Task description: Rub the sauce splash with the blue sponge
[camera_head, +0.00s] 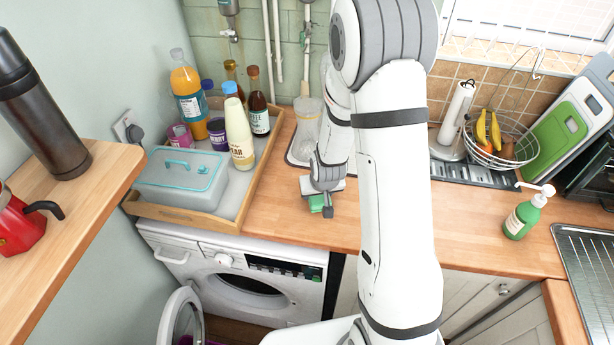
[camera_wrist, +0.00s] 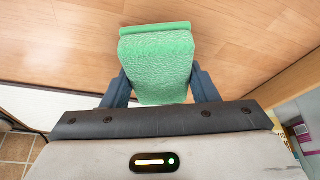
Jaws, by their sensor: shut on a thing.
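My gripper (camera_head: 321,207) is low over the wooden worktop near its front edge, right of the wooden tray. It is shut on a sponge (camera_head: 316,202), which looks green rather than blue. In the wrist view my gripper (camera_wrist: 157,82) has its dark fingers on both sides of the green sponge (camera_wrist: 156,50), which has a rough face and a smoother green strip at its far end. I cannot tell whether the sponge touches the worktop. No sauce splash shows in either view; my arm hides part of the worktop.
A wooden tray (camera_head: 187,213) with bottles and a lidded grey box (camera_head: 181,182) stands left. A clear container (camera_head: 306,130) stands behind my gripper. A green soap bottle (camera_head: 522,217) and a fruit basket (camera_head: 501,150) are right. Worktop between tray and arm is clear.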

